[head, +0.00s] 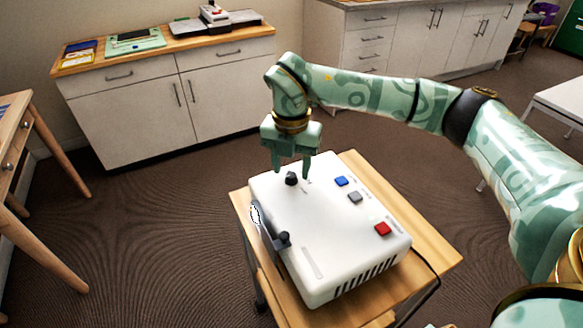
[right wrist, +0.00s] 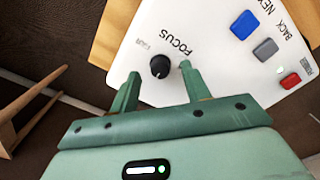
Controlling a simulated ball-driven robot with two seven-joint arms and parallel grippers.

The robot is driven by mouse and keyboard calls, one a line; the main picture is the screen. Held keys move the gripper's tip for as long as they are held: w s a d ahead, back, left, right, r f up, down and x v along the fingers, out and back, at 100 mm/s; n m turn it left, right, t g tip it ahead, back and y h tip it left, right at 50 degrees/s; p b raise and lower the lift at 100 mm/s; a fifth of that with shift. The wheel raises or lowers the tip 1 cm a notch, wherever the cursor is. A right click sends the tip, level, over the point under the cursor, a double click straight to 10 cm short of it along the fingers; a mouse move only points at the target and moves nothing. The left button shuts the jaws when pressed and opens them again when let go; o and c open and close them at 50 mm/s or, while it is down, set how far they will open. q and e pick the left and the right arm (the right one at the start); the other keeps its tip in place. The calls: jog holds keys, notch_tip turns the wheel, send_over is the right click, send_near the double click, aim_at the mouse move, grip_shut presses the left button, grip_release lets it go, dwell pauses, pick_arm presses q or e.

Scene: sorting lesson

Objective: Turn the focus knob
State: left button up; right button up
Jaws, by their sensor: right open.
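The focus knob (head: 291,179) is a small black dial on top of a white box-shaped device (head: 323,222). In the right wrist view the black knob (right wrist: 160,66) has a pale mark on it and the word FOCUS printed beside it. My right gripper (head: 291,172) is open and points down at the knob. In the right wrist view its two fingertips (right wrist: 159,70) appear on either side of the knob, with a gap on each side. I cannot tell how far down beside the knob they reach. My left gripper is out of view.
A cabinet (head: 160,105) with trays stands behind; open floor lies left.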

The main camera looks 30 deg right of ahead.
aim_at(291, 174)
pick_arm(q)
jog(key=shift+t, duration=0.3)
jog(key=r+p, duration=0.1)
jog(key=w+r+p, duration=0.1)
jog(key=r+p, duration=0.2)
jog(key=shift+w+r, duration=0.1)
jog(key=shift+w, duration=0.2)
pick_arm(e)
notch_tip(291, 174, up, 15)
jog(key=shift+f, duration=0.1)
